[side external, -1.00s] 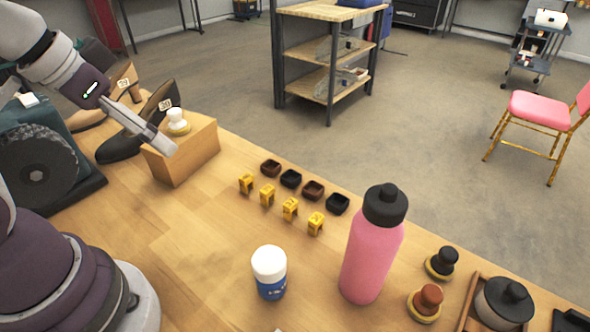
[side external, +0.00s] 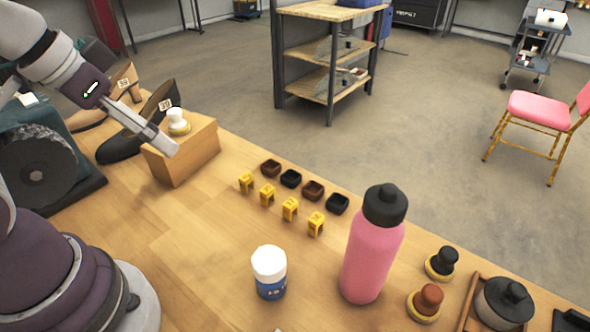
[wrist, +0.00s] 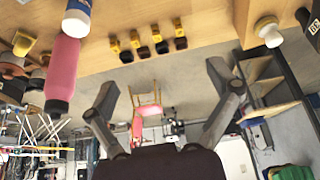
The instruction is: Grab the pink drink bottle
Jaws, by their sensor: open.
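The pink drink bottle (side external: 371,250) with a black cap stands upright at the right front of the wooden workbench in the side view. In the wrist view the bottle (wrist: 62,72) appears upside down at the left, outside the span of the fingers. My gripper (wrist: 166,88) is open and empty, with its two grey fingers spread wide. In the side view, part of my gripper (side external: 158,138) shows at the upper left, near the wooden block and far from the bottle.
A white-capped blue bottle (side external: 269,273) stands left of the pink one. Yellow clips (side external: 267,195) and small dark trays (side external: 313,190) sit behind. Knobbed stamps (side external: 427,302) and a lidded black pot (side external: 504,303) stand to the right. A wooden block (side external: 185,158) and shoes (side external: 130,135) are at left.

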